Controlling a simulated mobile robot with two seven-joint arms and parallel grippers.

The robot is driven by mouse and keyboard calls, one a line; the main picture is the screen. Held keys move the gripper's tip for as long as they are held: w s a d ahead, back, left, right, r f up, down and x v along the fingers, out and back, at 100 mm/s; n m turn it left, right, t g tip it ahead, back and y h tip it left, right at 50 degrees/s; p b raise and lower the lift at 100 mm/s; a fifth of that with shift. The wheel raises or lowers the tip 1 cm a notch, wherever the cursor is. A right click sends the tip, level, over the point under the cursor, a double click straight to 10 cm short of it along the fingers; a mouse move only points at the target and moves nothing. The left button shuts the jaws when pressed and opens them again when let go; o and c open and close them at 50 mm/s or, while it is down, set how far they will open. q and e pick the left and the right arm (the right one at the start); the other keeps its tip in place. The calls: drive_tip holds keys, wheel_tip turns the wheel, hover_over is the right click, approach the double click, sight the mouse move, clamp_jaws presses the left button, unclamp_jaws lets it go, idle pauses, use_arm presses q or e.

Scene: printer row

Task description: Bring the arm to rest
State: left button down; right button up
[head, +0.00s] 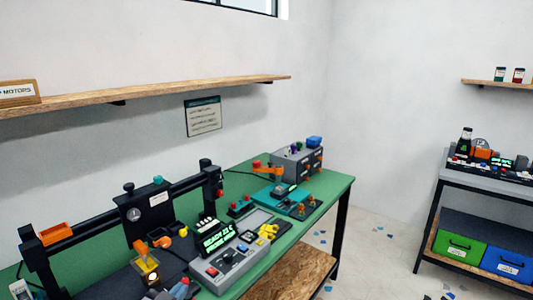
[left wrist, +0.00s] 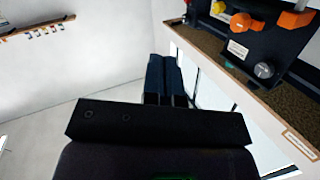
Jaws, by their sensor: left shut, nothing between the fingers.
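My left gripper (left wrist: 164,72) shows in the left wrist view, where its two dark fingers lie side by side, shut with nothing between them. It points towards a pale wall and a bench edge, clear of any object. In the head view I cannot clearly make out either gripper. My right gripper is not in view.
In the head view, a green bench (head: 338,182) carries a black gantry machine (head: 150,215), a grey control panel (head: 232,262) and a grey box (head: 296,162). A wooden shelf (head: 180,90) runs above it. A grey-topped table (head: 455,172) stands right, with open floor between.

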use_arm(q)
drive_tip(key=s+a+f+n+g+y, duration=0.2)
drive_tip(key=s+a+f, duration=0.2)
drive_tip(key=s+f, duration=0.5)
drive_tip(key=s+a+f+n+g+y, duration=0.2)
drive_tip(key=s+f, duration=0.7)
drive_tip(key=s, duration=0.5)
drive_tip(key=shift+a+n, duration=0.5)
drive_tip(key=shift+a, duration=0.35)
